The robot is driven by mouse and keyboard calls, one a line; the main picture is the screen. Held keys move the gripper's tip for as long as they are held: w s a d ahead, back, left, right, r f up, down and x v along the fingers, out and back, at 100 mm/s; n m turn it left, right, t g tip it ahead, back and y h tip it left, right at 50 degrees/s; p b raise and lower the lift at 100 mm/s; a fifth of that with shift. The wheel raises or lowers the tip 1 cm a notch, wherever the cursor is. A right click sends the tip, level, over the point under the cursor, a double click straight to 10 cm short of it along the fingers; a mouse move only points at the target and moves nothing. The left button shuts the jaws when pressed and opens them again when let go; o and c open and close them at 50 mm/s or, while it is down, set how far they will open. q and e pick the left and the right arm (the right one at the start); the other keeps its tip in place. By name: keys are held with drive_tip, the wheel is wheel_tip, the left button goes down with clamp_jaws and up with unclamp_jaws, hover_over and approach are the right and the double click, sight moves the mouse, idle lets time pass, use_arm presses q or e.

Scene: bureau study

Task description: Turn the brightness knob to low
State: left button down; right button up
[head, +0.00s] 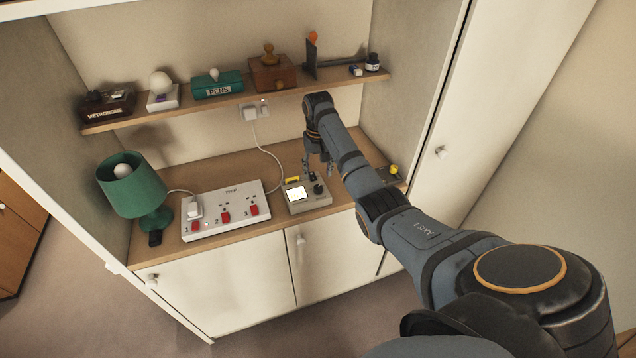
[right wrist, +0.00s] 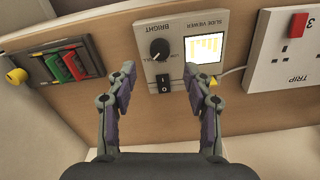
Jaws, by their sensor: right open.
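The slide viewer (head: 309,204) is a small grey box on the desk with a lit screen (head: 298,193). Its black brightness knob (head: 319,188) is on the right of its face. In the right wrist view the knob (right wrist: 160,49) sits under the word BRIGHT, beside the glowing screen (right wrist: 203,48) and above a black rocker switch (right wrist: 163,83). The small labels by the knob are hard to read. My right gripper (right wrist: 168,82) is open and empty, its fingers apart on either side of the viewer's near edge, not around the knob. My left gripper is out of view.
A white power strip (head: 228,208) with red switches lies left of the viewer, and a green lamp (head: 133,187) stands farther left. A shelf (head: 230,102) with several objects overhangs the back. In the wrist view, a case of coloured slides (right wrist: 68,65) lies left.

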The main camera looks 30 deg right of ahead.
sight(318, 187)
wheel_tip(318, 187, down, 7)
drive_tip(key=shift+r+p, duration=0.15)
drive_tip(key=shift+p, duration=0.25)
clamp_jaws()
